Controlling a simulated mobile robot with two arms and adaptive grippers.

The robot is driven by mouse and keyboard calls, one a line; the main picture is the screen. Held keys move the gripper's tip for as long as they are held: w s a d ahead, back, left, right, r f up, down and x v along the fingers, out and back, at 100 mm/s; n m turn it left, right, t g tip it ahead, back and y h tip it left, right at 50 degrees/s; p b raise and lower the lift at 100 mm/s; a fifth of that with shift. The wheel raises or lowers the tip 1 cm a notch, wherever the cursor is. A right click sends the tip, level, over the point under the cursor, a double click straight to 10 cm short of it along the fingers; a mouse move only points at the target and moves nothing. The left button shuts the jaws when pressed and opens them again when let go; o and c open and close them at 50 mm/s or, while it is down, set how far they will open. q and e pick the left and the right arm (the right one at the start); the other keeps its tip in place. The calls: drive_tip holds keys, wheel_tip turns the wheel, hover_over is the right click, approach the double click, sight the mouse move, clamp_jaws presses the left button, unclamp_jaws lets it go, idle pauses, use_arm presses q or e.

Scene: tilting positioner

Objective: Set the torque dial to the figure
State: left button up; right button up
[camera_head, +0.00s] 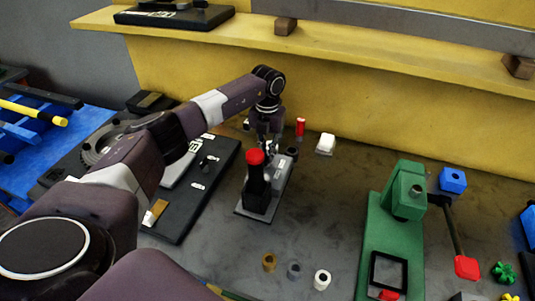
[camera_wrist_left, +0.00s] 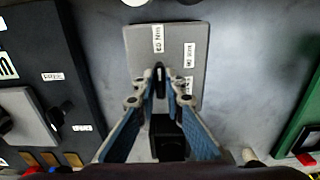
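The torque unit is a grey plate (camera_head: 246,211) bearing a tall black block with a red top (camera_head: 255,157) and a lower grey part behind it. In the left wrist view its plate (camera_wrist_left: 140,45) shows white labels, one reading 60 Nm and another apparently 40 Nm. My left gripper (camera_head: 268,139) points down over the back of the unit. In the left wrist view its blue-padded fingers (camera_wrist_left: 160,84) converge on a narrow dark piece, seemingly the torque dial (camera_wrist_left: 160,77). The fingers hide most of the dial, and its pointer cannot be read. My right gripper is out of view.
A black board (camera_head: 180,226) with labels lies left of the unit. A red cylinder (camera_head: 300,126) and a white block (camera_head: 325,143) stand behind. A green fixture (camera_head: 378,225) is at right. Small rings, one white (camera_head: 322,279), lie in front, with bare table between.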

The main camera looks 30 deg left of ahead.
sight(267, 156)
use_arm(q)
drive_tip(key=o, duration=0.4)
wheel_tip(267, 156, up, 12)
idle(0.5)
drive_tip(key=shift+f, duration=0.1)
idle(0.3)
